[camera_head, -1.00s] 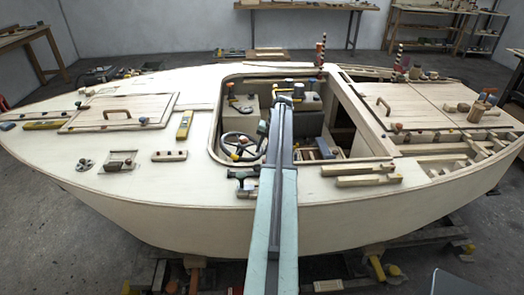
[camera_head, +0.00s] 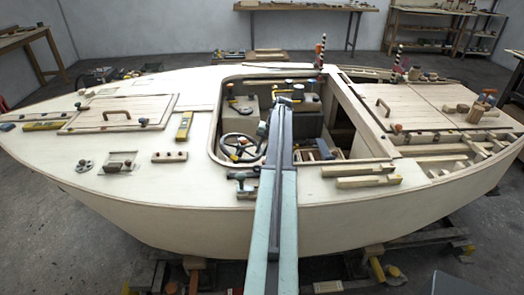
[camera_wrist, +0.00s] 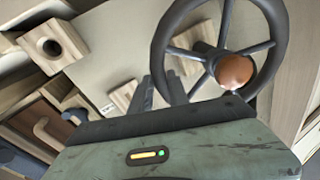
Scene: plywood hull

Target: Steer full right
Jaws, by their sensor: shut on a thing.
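The steering wheel (camera_head: 238,148) is a dark ring with spokes in the left part of the cockpit. In the wrist view the wheel (camera_wrist: 281,45) fills the upper right, with an orange-brown hub cap (camera_wrist: 235,72). My gripper's two dark fingers (camera_wrist: 166,92) stand at the left lower part of the rim and are shut on it. The rim between the fingers is partly hidden by them. In the head view my gripper (camera_head: 262,132) is small, beside the wheel's right side, and its fingertips are hard to make out.
Cockpit controls with blue and orange tops (camera_head: 286,86) stand behind my arm. The cockpit coaming (camera_head: 213,135) surrounds the opening. A small clamp-like fitting (camera_head: 243,180) sits at the near edge, with wood blocks (camera_head: 368,181) to its right. A wooden block with a hole (camera_wrist: 52,46) shows upper left in the wrist view.

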